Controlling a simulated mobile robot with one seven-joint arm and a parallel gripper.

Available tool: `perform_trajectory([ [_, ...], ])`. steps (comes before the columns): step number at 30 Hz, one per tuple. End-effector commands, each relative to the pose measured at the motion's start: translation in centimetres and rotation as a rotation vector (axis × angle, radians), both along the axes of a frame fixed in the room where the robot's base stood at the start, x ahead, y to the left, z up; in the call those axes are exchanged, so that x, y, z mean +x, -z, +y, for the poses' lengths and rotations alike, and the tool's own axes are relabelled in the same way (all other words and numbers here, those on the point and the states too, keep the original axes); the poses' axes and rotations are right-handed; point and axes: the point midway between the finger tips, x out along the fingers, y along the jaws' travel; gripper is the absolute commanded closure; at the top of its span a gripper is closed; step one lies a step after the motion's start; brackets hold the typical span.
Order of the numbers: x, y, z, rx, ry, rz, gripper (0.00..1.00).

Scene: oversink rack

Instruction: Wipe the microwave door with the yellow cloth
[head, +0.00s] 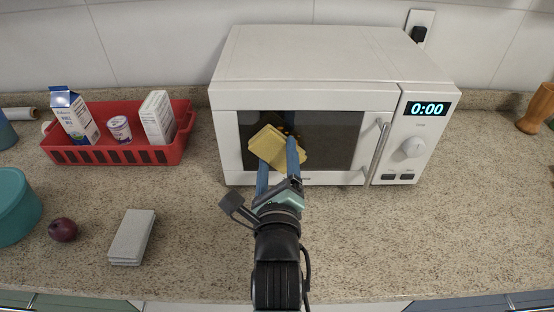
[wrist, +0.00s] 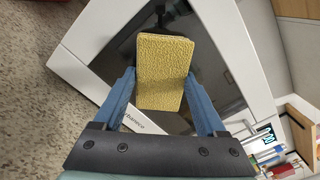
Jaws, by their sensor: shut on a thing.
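The white microwave (head: 310,55) stands on the counter with its door (head: 340,140) shut, the dark window facing me. Its handle (head: 377,150) is on the right of the door, and the display reads 0:00. My gripper (head: 278,150) is shut on the yellow cloth (head: 268,143), a folded pad, in front of the left part of the window. In the wrist view the cloth (wrist: 165,72) sits between the two blue fingers, with the dark window (wrist: 118,62) behind it. I cannot tell whether the cloth touches the door. Brownish spots show on the window beside the cloth.
A red basket (head: 115,155) with a milk carton (head: 75,115), a yogurt cup (head: 120,128) and a white box (head: 157,118) stands left of the microwave. A grey block (head: 132,237), a dark red onion-like object (head: 63,230) and a teal container (head: 14,205) are at left. The front right counter is clear.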

Motion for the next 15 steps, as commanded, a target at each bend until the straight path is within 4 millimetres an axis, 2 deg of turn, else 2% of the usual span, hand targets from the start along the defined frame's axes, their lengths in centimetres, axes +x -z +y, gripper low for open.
perform_trajectory([
  [5, 0.1, 0.0, -0.3, 0.001, 0.0, 0.0, 0.71],
  [15, -0.1, 0.1, -3.2, 0.0, 0.002, 0.001, 0.71],
])
